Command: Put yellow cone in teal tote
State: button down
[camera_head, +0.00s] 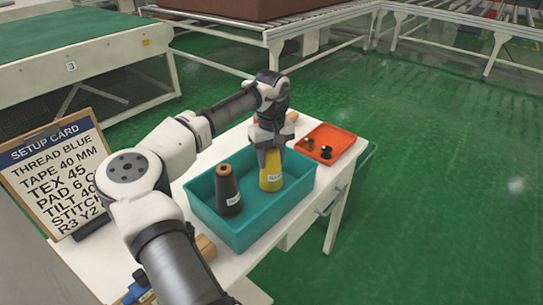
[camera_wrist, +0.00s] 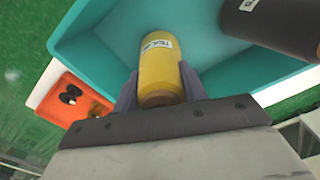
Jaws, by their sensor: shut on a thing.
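The yellow cone (camera_head: 271,172) is upright inside the teal tote (camera_head: 246,234), in its right part in the head view. My gripper (camera_head: 270,150) is shut on the top of the cone from above. In the wrist view, the cone (camera_wrist: 160,72) lies between the two fingers of my gripper (camera_wrist: 160,88), with its label facing away from the wrist. The teal tote (camera_wrist: 105,35) surrounds it in that view. I cannot tell whether the cone's base touches the tote floor.
A dark cone (camera_head: 228,190) stands in the tote, left of the yellow one. An orange tray (camera_head: 338,139) with small dark parts sits behind the tote on the white table (camera_head: 303,212). A setup card (camera_head: 57,175) stands at the left.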

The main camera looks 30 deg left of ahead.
jog(key=c, duration=0.8)
grip_release()
jog(key=shift+r, duration=0.1)
notch_tip(320, 180, up, 12)
jog(key=b, duration=0.1)
